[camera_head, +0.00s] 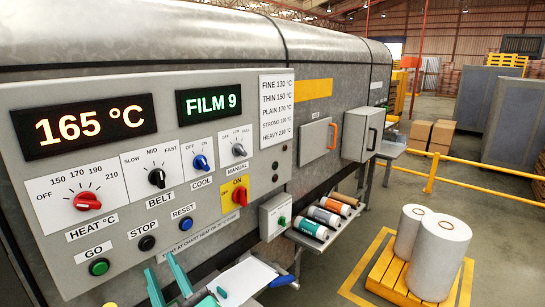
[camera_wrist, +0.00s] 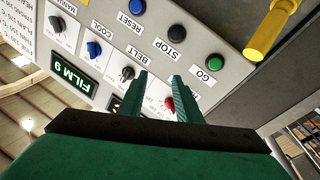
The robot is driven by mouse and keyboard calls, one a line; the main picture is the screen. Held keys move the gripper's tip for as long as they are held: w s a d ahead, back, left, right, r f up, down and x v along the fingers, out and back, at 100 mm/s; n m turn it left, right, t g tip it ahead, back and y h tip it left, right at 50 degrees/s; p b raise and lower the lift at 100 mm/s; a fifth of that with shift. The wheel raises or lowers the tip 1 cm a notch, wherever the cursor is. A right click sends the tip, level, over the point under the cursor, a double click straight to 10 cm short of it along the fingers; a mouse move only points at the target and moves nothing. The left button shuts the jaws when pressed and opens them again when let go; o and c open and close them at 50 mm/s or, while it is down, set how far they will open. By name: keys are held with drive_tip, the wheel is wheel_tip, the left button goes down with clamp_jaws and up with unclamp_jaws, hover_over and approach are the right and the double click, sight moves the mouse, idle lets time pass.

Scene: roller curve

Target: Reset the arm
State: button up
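My gripper (camera_head: 161,264) shows as two teal fingers at the bottom of the head view, in front of the panel's lower edge. In the wrist view my gripper (camera_wrist: 161,79) has its fingers apart with nothing between them. The control panel (camera_head: 215,105) fills the left of the head view. The red heat knob (camera_head: 87,201) shows there, and in the wrist view the heat knob (camera_wrist: 169,104) appears behind the gap between the fingers.
A shelf below the panel holds several rolls (camera_head: 307,228) and a white sheet (camera_head: 240,282). A yellow pallet (camera_head: 392,287) with white rolls (camera_head: 439,256) stands on the floor at right. A yellow rail (camera_head: 470,162) crosses behind it. A yellow bar (camera_wrist: 272,28) shows in the wrist view.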

drive_tip(key=s+d+f+m+t+h, duration=0.1)
drive_tip(key=s+d+f+m+h, duration=0.25)
drive_tip(key=f, duration=0.45)
drive_tip(key=s+d+f+m+h, duration=0.25)
drive_tip(key=d+f, duration=0.25)
drive_tip(key=f, duration=0.3)
drive_tip(key=s+d+f+m+t+h, duration=0.1)
drive_tip(key=s+d+f+m+h, duration=0.1)
drive_tip(key=s+d+f+m, duration=0.45)
drive_tip(key=s+d+f+h, duration=0.1)
drive_tip(key=s+d+f, duration=0.1)
drive_tip(key=s, duration=0.5)
drive_tip(key=s+d+f+g+h, duration=0.1)
drive_tip(key=s+d+f, duration=0.1)
drive_tip(key=s+f, duration=0.3)
drive_tip(key=s+d+f+g+h, duration=0.1)
drive_tip(key=s+d+f, duration=0.2)
drive_tip(key=s, duration=0.6)
drive_tip(key=shift+s+f+h, duration=0.15)
drive_tip(key=shift+f+h, duration=0.25)
drive_tip(key=shift+o, duration=0.2)
drive_tip(key=shift+n, duration=0.25)
